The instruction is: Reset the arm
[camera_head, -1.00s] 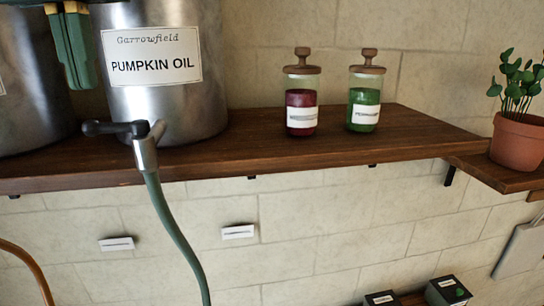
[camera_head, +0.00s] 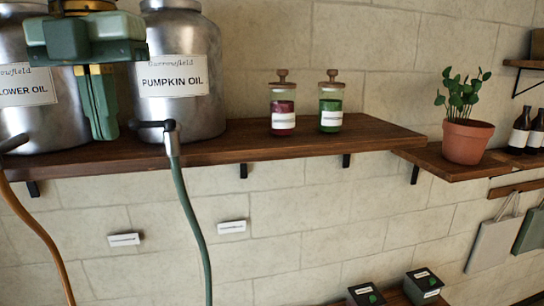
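My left gripper (camera_head: 103,137) is green with brass-coloured parts and hangs at the upper left, pointing down. Its two fingers look closed together with nothing visible between them. It is in front of the gap between two steel canisters, the flower oil canister (camera_head: 22,115) and the pumpkin oil canister (camera_head: 188,115), on the wooden shelf (camera_head: 250,143). I cannot tell whether it touches either. My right gripper is not in view.
A green hose (camera_head: 190,215) hangs from the pumpkin oil tap, an orange hose (camera_head: 35,230) from the left one. Two lidded jars, red (camera_head: 283,103) and green (camera_head: 331,102), stand mid-shelf. A potted plant (camera_head: 467,142) is at right. Dark boxes (camera_head: 423,284) sit below.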

